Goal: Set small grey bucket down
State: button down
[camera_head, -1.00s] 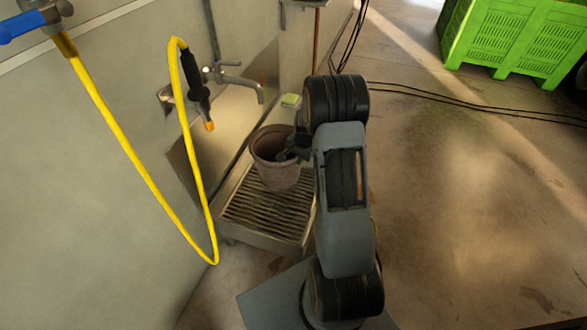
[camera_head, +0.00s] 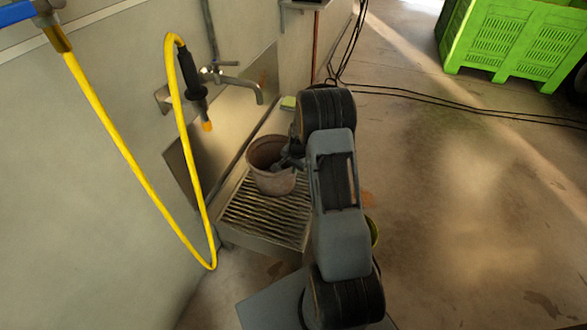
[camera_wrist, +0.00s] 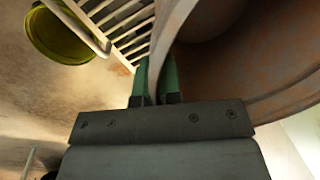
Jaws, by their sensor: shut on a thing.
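The small grey bucket (camera_head: 272,180) is upright over the slatted metal stand (camera_head: 250,222) below the tap. It looks brownish grey, with an open top. I cannot tell whether its base touches the slats. My gripper (camera_head: 290,158) is at the bucket's right side, partly hidden behind my arm. In the wrist view my gripper (camera_wrist: 158,82) has its two green fingers shut on the bucket's wall (camera_wrist: 235,75), one on each side of the rim.
A wall tap (camera_head: 240,82) and a yellow hose (camera_head: 130,165) are left of and above the stand. A yellow-green round container (camera_wrist: 60,35) is on the floor beside the stand. Black cables (camera_head: 440,106) cross the floor. A green crate (camera_head: 510,40) stands far right.

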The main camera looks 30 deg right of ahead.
jog(key=shift+f, duration=0.15)
jog(key=c, duration=1.3)
grip_release()
notch_tip(320, 180, up, 12)
jog(key=s+p, duration=0.1)
jog(key=p, duration=0.2)
jog(key=s+a+r+n, duration=0.5)
jog(key=s+a+r, duration=0.25)
jog(key=r, duration=0.35)
jog(key=s+a+r+n, duration=0.2)
jog(key=s+a+n, duration=0.1)
jog(key=s, duration=0.4)
jog(key=s+a+r+n+t, duration=0.1)
jog(key=s+a+r+n, duration=0.1)
jog(key=s+a+n, duration=0.2)
jog(key=s+a, duration=0.1)
jog(key=s, duration=0.2)
jog(key=shift+r+n+t+h, duration=0.25)
jog(key=shift+n+t+h, duration=0.05)
jog(key=shift+h, duration=0.1)
jog(key=shift+w+r, duration=0.1)
